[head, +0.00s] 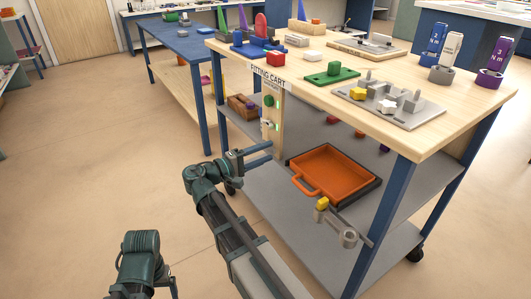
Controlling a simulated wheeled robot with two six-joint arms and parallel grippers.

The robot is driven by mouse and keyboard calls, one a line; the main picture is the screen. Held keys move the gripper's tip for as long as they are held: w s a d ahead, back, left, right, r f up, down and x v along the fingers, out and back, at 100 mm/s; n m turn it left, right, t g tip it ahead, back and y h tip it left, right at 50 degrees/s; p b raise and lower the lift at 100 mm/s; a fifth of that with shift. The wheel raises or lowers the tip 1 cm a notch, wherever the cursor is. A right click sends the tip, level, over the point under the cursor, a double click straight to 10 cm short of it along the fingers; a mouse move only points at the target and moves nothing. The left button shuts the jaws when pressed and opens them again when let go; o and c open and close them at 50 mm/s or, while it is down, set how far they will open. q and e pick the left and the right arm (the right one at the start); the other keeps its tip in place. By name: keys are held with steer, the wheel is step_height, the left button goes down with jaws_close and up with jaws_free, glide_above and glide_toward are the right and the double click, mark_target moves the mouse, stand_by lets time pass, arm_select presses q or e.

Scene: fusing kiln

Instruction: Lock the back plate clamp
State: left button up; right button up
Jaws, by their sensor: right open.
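My right gripper (271,153) is open and empty, just in front of the cart's near left side. Its fingers point right, below a narrow upright panel (278,110) with a green round part and a small light switch-like part. A grey fixture plate (398,115) lies on the cart top, with grey upright blocks, a yellow block (357,94) and a white block (387,106). A second fixture (370,46) on a wooden board lies farther back. I cannot tell which part is the back plate clamp, or its state.
The cart top (310,53) also carries a green block (333,74), a blue holder (258,48) and labelled cups at the right. An orange tray (328,169) sits on the shelf below. A yellow-tipped grey part (322,203) sticks out near it. Open floor lies left.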

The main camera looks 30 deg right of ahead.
steer(key=shift+d, duration=0.3)
jaws_close()
